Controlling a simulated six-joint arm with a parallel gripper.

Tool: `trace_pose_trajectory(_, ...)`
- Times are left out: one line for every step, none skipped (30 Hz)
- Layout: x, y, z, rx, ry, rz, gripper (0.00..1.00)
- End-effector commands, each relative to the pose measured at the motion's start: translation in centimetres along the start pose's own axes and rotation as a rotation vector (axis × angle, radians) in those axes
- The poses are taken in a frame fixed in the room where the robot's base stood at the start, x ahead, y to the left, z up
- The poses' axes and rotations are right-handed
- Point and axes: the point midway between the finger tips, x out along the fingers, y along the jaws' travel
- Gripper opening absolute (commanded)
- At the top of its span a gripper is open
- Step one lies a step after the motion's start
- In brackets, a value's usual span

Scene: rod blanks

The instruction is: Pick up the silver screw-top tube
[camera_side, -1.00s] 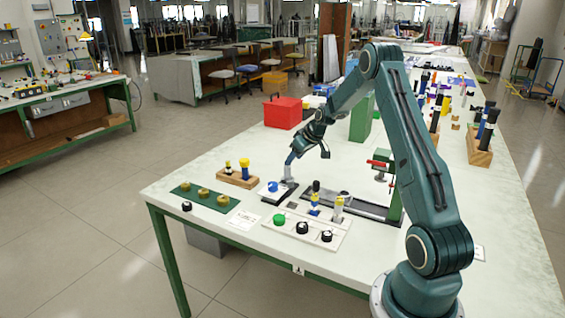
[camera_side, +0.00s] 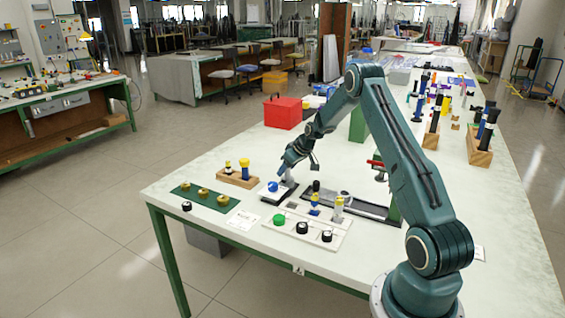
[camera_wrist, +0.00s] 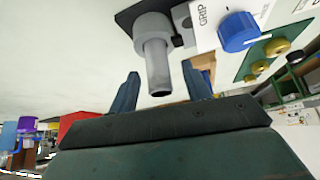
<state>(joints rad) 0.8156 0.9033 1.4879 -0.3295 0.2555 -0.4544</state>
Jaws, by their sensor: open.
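A plain grey, silver-looking tube (camera_wrist: 156,66) rises from a wider grey collar on a black base (camera_side: 273,201). In the wrist view it lies between my two open fingers, with a gap on each side. I cannot make out a separate screw top. In the side view my gripper (camera_side: 293,171) is low and tilted over this base, hiding much of the tube.
A blue knob (camera_wrist: 239,32) sits beside the collar, next to a "GRIP" label. A wooden block (camera_side: 238,179) stands left. A red bin (camera_side: 283,112) is behind.

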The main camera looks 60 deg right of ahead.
Motion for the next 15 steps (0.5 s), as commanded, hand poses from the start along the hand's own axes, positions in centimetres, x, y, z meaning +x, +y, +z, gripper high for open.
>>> trace_pose_trajectory(0.6,0.0,0.0,-0.001,0.0,0.0,0.48)
trace_pose_trajectory(0.8,0.0,0.0,-0.001,0.0,0.0,0.48)
trace_pose_trajectory(1.1,-0.1,0.0,-0.001,0.0,0.0,0.48)
trace_pose_trajectory(1.3,-0.1,0.0,-0.001,0.001,0.0,0.48)
trace_pose_trajectory(1.5,-0.1,0.0,-0.001,0.001,0.0,0.48)
trace_pose_trajectory(1.6,0.0,0.0,-0.001,0.001,0.0,0.48)
trace_pose_trajectory(1.7,0.0,-0.1,-0.001,0.001,0.0,0.48)
trace_pose_trajectory(1.8,0.0,-0.1,0.0,0.001,0.0,0.48)
trace_pose_trajectory(1.8,0.0,-0.1,0.0,0.001,0.0,0.48)
trace_pose_trajectory(1.8,0.0,-0.1,0.0,0.001,0.0,0.48)
trace_pose_trajectory(1.8,0.0,-0.1,0.0,0.001,0.0,0.48)
trace_pose_trajectory(1.8,0.0,-0.1,0.0,0.001,0.0,0.48)
trace_pose_trajectory(1.8,0.0,-0.1,0.0,0.001,0.0,0.48)
trace_pose_trajectory(1.8,0.0,-0.1,0.0,0.001,0.0,0.48)
trace_pose_trajectory(1.8,0.0,-0.1,0.0,0.001,0.0,0.48)
